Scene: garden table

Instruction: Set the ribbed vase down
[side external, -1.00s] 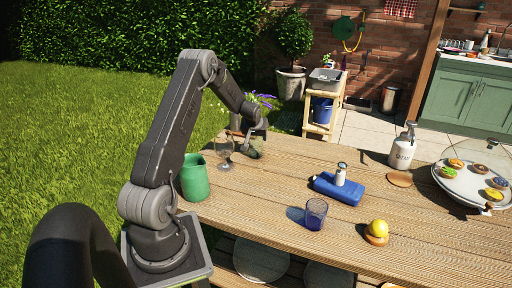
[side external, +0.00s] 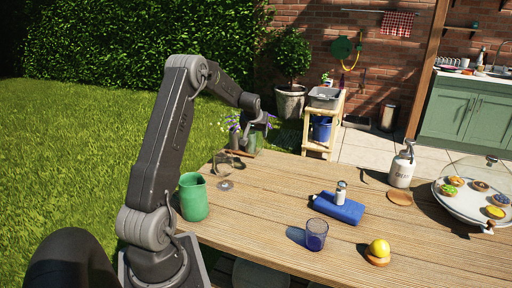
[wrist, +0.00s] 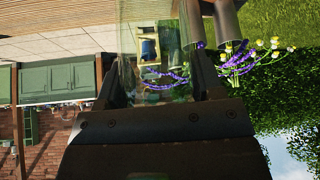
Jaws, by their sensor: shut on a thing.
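The ribbed vase, clear greenish glass, stands between the fingers of my gripper in the wrist view (wrist: 152,38). In the side view the vase (side external: 251,144) shows small at the far left end of the table (side external: 290,215). My gripper (side external: 252,127) is shut on it; its fingers also show on both sides of the glass in the wrist view (wrist: 162,82). The vase looks upright in the side view. I cannot tell whether its base touches the table. My fingers hide part of it.
Purple and yellow flowers (wrist: 240,58) in grey metal pots (wrist: 215,20) are close beside the vase. A stemmed glass (side external: 223,170) and a green jug (side external: 193,197) stand nearer.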

